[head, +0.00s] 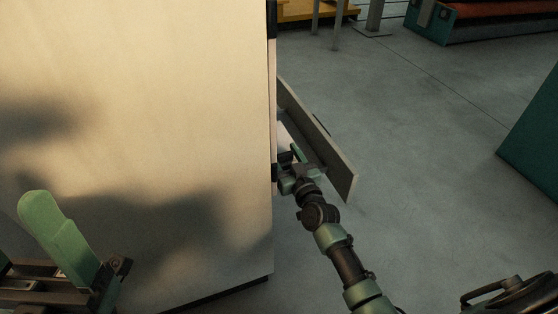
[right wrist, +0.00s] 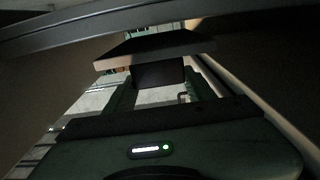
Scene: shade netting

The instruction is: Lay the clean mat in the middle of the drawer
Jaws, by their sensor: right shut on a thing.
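The drawer (head: 322,145) stands pulled out from the right side of a tall cream cabinet; its front panel shows in the head view, and most of its inside is hidden. My right gripper (head: 292,168) is at the drawer's near side, beside the cabinet edge. In the right wrist view it is shut on a dark block under a flat dark slab with a pale edge, which looks like the mat (right wrist: 155,47). The slab is tilted in that view. Part of my left gripper (head: 62,238) shows at the lower left, in front of the cabinet; its jaw gap is not clear.
The cream cabinet side (head: 140,120) fills the left of the head view. A grey bar (right wrist: 120,19) crosses the top of the right wrist view. Grey floor (head: 430,150) is open to the right, with a teal box (head: 535,140) at the far right.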

